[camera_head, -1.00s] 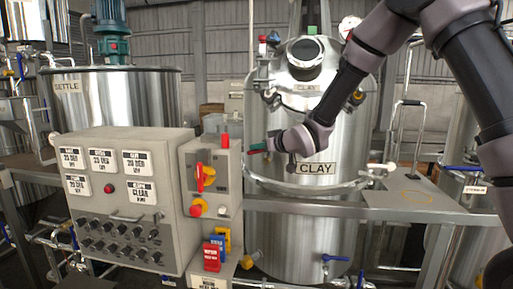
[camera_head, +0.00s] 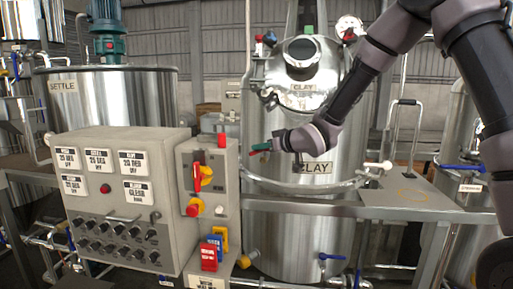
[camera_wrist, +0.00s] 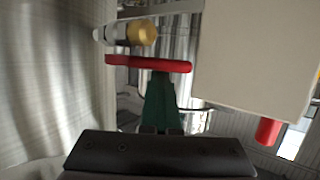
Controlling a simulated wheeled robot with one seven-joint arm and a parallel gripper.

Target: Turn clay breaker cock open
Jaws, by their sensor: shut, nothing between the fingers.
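The clay tank (camera_head: 285,220) is a tall steel vessel labelled CLAY, right of the control panel. My gripper (camera_head: 259,148) is in front of its left side, pointing left. In the wrist view its green fingers (camera_wrist: 160,80) are shut with nothing between them. A red bar-shaped handle (camera_wrist: 148,63) lies across the view at the fingertips; I cannot tell whether they touch. A brass round-ended fitting (camera_wrist: 145,33) is beside the handle. I cannot tell for sure whether this red handle is the breaker cock, and no label on it is readable.
A beige switch box (camera_head: 208,185) with red and yellow controls stands close left of my gripper; its side (camera_wrist: 255,60) fills the right of the wrist view. A steel rail and shelf (camera_head: 400,200) run in front of the tank. The settle tank (camera_head: 125,100) is at left.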

